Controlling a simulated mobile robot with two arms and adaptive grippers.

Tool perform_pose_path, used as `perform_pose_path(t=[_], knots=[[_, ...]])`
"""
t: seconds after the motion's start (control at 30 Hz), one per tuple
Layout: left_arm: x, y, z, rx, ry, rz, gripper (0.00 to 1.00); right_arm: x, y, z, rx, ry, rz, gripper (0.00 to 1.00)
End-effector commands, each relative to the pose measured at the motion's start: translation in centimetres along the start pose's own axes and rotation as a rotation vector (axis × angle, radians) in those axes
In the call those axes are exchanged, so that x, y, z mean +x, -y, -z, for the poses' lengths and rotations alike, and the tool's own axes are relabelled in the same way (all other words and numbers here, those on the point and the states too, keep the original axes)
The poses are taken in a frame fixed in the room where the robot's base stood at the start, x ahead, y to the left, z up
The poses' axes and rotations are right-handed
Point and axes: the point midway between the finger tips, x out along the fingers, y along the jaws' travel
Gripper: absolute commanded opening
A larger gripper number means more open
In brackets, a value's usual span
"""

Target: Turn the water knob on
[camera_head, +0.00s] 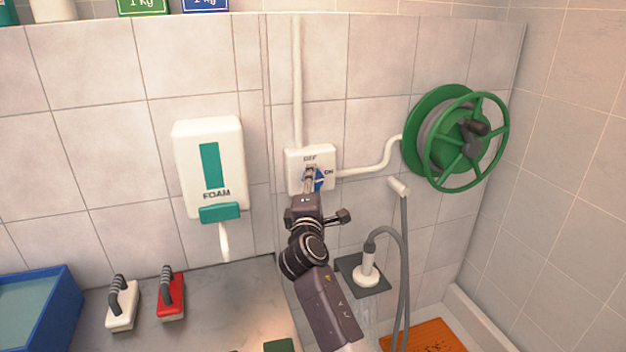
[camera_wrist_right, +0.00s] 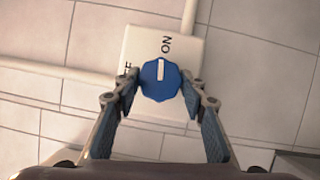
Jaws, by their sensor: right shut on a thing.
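The blue water knob (camera_wrist_right: 160,80) is mounted on a white switch plate (camera_wrist_right: 132,48). Its white pointer line faces the ON label in the right wrist view. In the head view, the plate (camera_head: 326,156) has OFF at the top and ON at the right, and the knob (camera_head: 319,181) is partly hidden. My right gripper (camera_wrist_right: 159,84) has a fingertip on each side of the knob and is shut on it. In the head view, my right gripper (camera_head: 310,180) reaches up to the plate from below. My left gripper is not in view.
A green hose reel (camera_head: 436,132) hangs at the right. A white shower head (camera_head: 368,268) on a grey hose sits below, with faint streaks like water under it. A foam dispenser (camera_head: 208,135) is at the left, above two brushes (camera_head: 171,297) and a blue tub (camera_head: 68,300).

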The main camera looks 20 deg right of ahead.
Motion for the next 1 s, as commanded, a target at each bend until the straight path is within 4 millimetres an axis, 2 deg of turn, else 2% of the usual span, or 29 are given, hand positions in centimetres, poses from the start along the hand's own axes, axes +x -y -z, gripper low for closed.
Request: perform_pose_path(t=[0.33,0.87,0.9,1.0], knots=[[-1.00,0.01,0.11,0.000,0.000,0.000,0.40,0.00,0.01,-0.03,0.126,0.001,0.055,0.14],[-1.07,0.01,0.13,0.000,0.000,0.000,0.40,0.00,0.12,-0.03,0.149,0.001,0.065,0.14],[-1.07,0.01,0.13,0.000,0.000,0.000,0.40,0.00,0.12,-0.03,0.149,0.001,0.065,0.41],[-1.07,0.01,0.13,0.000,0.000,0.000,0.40,0.00,0.09,-0.03,0.148,0.001,0.064,0.52]])
